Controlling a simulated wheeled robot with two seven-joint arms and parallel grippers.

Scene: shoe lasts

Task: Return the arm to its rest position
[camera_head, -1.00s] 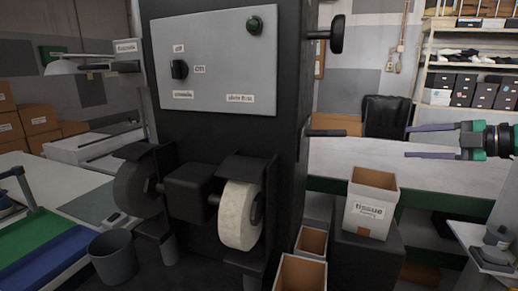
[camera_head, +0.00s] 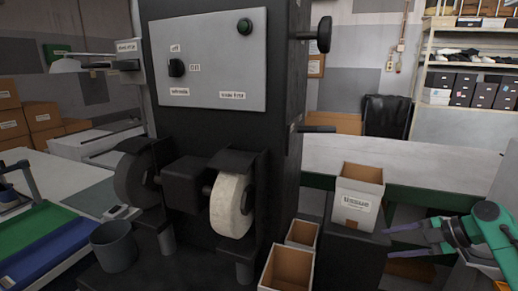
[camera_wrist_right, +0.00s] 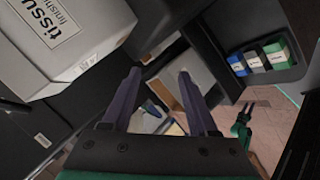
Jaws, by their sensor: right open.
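My right gripper (camera_head: 416,240) is at the lower right of the head view, with its teal arm bent down behind it. Its two purple-grey fingers are apart, with nothing between them. They point left, toward the dark stand under the tissue box. In the right wrist view the gripper (camera_wrist_right: 158,95) also shows open and empty. My left gripper is not in the head view. A teal and black arm part of mine shows at the right of the wrist view.
The white tissue box (camera_head: 358,195) stands on a dark block (camera_head: 345,240) left of the right gripper. Smaller open boxes (camera_head: 288,268) stand beside it. The grinding machine (camera_head: 225,130) fills the middle. A long white table (camera_head: 400,160) lies behind.

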